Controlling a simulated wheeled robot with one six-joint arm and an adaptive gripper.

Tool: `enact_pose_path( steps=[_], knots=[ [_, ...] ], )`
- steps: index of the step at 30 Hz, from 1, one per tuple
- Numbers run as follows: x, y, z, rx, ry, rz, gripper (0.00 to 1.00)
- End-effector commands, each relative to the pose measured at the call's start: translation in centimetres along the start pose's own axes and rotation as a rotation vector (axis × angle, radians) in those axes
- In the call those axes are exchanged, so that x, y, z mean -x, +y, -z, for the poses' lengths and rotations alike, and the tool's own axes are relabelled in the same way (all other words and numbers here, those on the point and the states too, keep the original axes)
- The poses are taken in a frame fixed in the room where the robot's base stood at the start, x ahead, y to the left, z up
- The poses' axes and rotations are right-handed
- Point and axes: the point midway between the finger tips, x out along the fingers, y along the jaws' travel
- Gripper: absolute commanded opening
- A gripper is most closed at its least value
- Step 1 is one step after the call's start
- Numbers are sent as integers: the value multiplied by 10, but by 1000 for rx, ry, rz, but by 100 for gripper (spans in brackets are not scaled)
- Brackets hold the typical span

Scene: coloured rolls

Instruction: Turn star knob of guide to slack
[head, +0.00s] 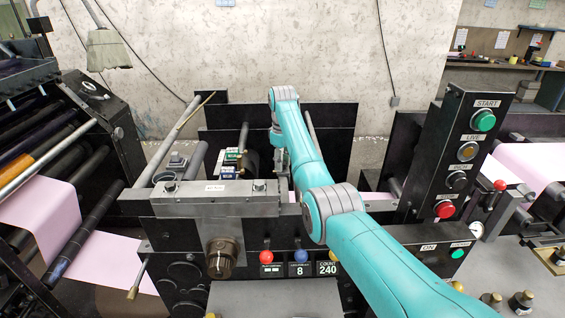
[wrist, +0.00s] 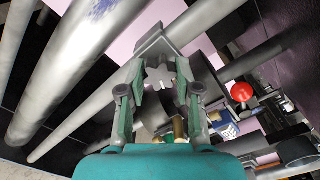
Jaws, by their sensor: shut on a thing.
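In the wrist view, my gripper (wrist: 163,88) has its two fingers on either side of a small grey lobed part (wrist: 161,75), which looks like the star knob. The fingertips close on its sides. A grey block (wrist: 158,42), perhaps part of the guide, sits just beyond the knob, by a pale bar. The knob's far side is hidden, and I cannot tell how far it is turned. In the head view, my teal arm reaches over the press, and it hides the gripper and the knob.
Thick grey rollers (wrist: 75,70) run close to the left of my gripper in the wrist view. A red ball (wrist: 242,92) is to its right. In the head view, a button panel (head: 465,150) stands to the right and a grey crossbar (head: 215,198) lies in front.

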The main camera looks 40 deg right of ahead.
Motion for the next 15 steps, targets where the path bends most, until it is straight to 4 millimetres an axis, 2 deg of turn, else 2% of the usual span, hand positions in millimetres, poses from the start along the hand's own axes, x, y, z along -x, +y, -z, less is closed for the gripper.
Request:
enact_pose_path(
  steps=[6, 15],
  knots=[
    [0, -1, 0, 183, -1, 1, 0],
    [0, -1, 0, 358, -1, 1, 0]
  ],
)
